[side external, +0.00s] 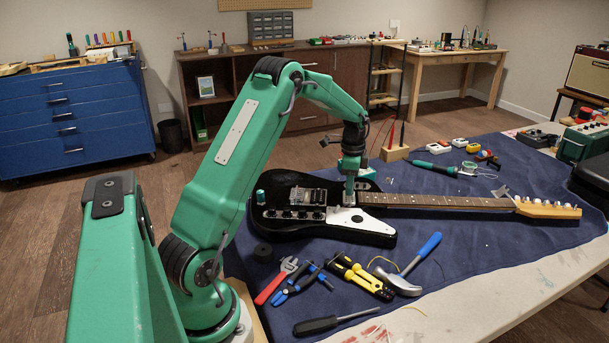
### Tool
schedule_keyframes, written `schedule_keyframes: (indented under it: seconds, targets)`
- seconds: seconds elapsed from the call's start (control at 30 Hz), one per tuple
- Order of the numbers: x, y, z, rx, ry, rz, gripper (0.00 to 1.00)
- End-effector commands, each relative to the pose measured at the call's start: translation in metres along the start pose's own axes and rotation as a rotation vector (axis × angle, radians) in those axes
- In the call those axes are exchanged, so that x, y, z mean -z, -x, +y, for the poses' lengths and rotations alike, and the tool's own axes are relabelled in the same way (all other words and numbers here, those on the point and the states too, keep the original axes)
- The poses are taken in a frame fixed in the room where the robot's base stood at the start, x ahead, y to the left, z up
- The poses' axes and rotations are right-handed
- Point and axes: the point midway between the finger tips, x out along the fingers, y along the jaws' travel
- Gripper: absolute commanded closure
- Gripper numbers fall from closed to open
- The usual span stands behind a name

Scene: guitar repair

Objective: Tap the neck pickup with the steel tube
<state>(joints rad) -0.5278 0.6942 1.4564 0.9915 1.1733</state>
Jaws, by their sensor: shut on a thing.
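The black electric guitar (292,230) lies flat on the blue cloth, its neck (440,201) pointing right. My gripper (351,174) is over the body near the neck joint, pointing down. It is shut on a short silver piece, which looks like the steel tube (350,190), held roughly upright. The tube's lower end is at or just above the pale neck pickup area (345,214). I cannot tell whether they touch. The gripper and tube partly cover this area. The metal bridge (308,196) is to its left.
Pliers (300,284), a yellow-handled tool (362,276), a hammer (412,268) and a screwdriver (335,321) lie in front of the guitar. A wooden block with upright tools (395,153) and small pedals (450,144) stand behind it. Bare cloth lies right of the hammer.

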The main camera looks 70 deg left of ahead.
Motion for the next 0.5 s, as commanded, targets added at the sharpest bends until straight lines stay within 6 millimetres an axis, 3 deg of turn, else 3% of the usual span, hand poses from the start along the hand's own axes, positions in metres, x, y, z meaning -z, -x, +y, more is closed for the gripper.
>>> schedule_keyframes:
  seconds: [0.5]
  targets:
    - [0.000,0.030,0.000,0.002,0.000,0.001,0.96]
